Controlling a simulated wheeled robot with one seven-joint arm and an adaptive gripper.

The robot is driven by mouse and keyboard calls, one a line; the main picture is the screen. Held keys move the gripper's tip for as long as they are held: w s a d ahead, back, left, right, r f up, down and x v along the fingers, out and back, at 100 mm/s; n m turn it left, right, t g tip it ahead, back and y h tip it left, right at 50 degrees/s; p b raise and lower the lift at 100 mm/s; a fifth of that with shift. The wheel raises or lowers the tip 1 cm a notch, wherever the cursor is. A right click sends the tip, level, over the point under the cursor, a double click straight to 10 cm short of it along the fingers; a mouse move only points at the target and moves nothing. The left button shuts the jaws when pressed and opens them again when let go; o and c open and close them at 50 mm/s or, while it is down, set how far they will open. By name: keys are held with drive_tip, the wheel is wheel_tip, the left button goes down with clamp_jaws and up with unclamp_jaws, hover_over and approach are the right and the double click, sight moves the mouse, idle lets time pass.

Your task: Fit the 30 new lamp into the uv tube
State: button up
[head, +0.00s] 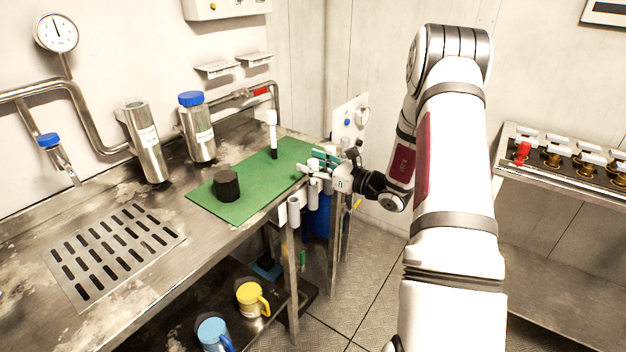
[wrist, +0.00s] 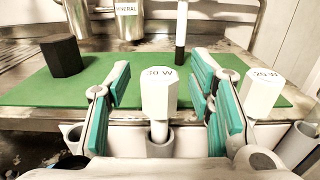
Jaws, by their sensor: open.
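The lamp marked 30 W (wrist: 160,92) has a white six-sided head and stands upright in a grey holder tube (wrist: 160,143) at the bench front. My gripper (wrist: 162,78) is open, its teal-padded fingers on either side of the head, with gaps showing. My gripper also shows in the head view (head: 326,160), at the bench's right end. A second white-headed lamp (wrist: 262,92), with a label hard to read, stands to the right. An open-topped steel cylinder (head: 145,145) stands at the back of the bench; I cannot tell whether it is the uv tube.
A green mat (head: 240,207) bears a black block (head: 227,185) and an upright white-and-black stick (head: 272,135). A blue-capped cylinder (head: 197,135) stands behind it. An empty grey holder (wrist: 299,143) is at right. Mugs (head: 250,300) sit on the lower shelf.

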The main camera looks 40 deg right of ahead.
clamp_jaws()
wheel_tip(320, 180, up, 18)
drive_tip(key=p, duration=0.1)
idle(0.7)
drive_tip(key=c, duration=0.9)
unclamp_jaws()
clamp_jaws()
drive_tip(key=shift+c, duration=0.7)
unclamp_jaws()
drive_tip(key=shift+c, duration=0.2)
